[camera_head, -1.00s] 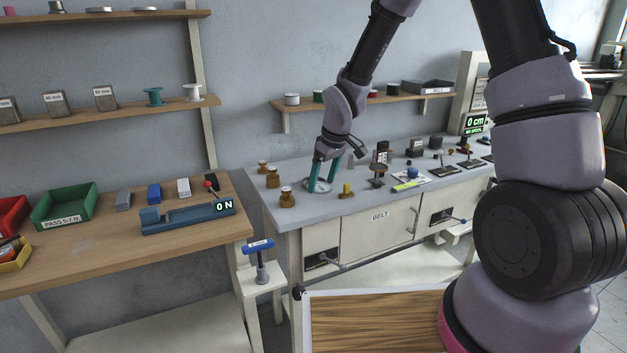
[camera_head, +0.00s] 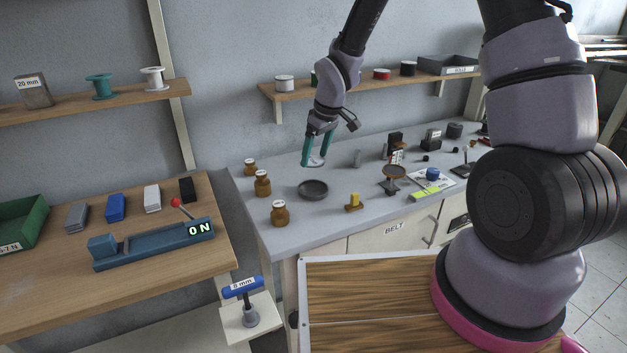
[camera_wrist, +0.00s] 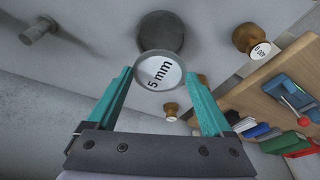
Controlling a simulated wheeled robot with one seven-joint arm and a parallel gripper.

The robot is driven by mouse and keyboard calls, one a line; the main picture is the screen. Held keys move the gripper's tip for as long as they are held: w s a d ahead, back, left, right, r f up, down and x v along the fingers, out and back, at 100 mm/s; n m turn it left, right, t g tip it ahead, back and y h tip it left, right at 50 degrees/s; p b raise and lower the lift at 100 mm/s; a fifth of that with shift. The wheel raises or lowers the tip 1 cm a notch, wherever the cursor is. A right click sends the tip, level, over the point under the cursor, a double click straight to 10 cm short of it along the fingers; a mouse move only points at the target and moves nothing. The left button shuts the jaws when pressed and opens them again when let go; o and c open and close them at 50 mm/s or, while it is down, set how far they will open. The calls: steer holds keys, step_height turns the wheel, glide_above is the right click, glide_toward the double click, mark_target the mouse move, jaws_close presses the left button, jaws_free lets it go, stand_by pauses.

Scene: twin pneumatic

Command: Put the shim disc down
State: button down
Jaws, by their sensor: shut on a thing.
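My gripper (camera_head: 316,163) is shut on a pale round shim disc (camera_head: 317,161), seen between the teal fingers above the grey bench. In the wrist view the disc (camera_wrist: 160,71) shows the label "5 mm", and my gripper (camera_wrist: 157,76) has one finger at each side of it. A dark round dish (camera_head: 313,190) stands on the bench just in front of and below the gripper in the head view. The dish also shows in the wrist view (camera_wrist: 161,28), partly overlapped by the disc. The part of the dish that shows is empty.
Several brown jars (camera_head: 263,183) stand left of the dish. A shelf with spools (camera_head: 381,74) hangs behind.

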step_height(320, 180, down, 8)
steer(key=shift+f, duration=0.1)
stand_by(0.4)
